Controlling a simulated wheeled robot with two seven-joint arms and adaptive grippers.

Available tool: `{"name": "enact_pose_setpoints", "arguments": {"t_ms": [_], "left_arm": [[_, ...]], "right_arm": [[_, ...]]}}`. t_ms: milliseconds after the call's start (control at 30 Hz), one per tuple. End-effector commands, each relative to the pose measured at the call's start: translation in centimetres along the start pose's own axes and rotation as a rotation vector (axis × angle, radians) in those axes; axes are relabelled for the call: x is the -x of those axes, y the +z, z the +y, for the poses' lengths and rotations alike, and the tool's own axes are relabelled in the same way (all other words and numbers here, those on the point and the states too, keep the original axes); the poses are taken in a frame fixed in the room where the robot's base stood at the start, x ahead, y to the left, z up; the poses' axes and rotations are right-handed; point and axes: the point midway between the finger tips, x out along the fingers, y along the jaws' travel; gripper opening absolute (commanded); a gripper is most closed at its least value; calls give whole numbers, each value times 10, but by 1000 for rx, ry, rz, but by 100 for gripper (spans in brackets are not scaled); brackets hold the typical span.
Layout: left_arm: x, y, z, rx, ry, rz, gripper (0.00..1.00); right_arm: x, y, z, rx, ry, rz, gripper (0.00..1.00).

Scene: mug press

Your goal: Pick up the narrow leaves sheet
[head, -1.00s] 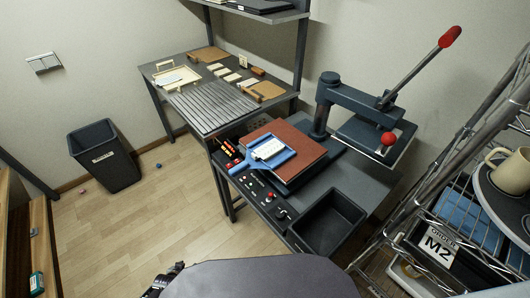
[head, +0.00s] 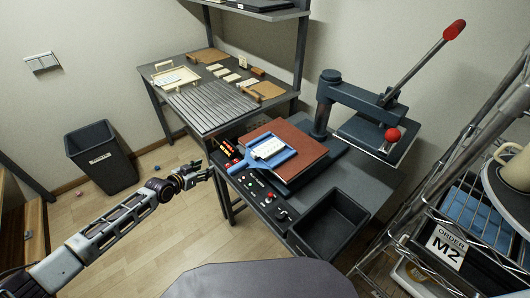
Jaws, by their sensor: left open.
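Several small pale sheets (head: 233,77) lie in a row on the far dark table. Their prints are too small to read, so I cannot tell which is the narrow leaves sheet. Another pale sheet (head: 267,148) with faint marks lies on a blue paddle (head: 262,158) on the red-brown press pad. My left gripper (head: 208,175) is open and empty. It is over the floor, left of the press control panel and in front of the far table, apart from all the sheets. My right gripper is not in view.
The far table (head: 150,93) also holds a shallow light tray (head: 168,76), a grey slatted mat (head: 200,105) and brown boards. The press (head: 362,112) with its raised red-knobbed lever stands right. A black bin (head: 101,156) and wire rack (head: 459,190) flank the area.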

Motion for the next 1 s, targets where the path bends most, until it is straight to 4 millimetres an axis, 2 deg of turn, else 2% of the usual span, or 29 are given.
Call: {"name": "enact_pose_setpoints", "arguments": {"t_ms": [33,200,400,700,900,1000], "left_arm": [[3,-17,5,-17,22,18,48],[18,-64,28,-49,100,61,48],[42,-101,58,-77,189,89,48],[82,-131,100,-93,304,99,48],[100,-137,120,-94,352,95,48],[104,-138,123,-91,361,93,48]], "right_arm": [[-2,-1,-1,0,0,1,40],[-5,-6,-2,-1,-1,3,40],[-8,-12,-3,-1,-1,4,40],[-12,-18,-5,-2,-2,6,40],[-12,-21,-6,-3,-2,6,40],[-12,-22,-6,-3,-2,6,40]]}}
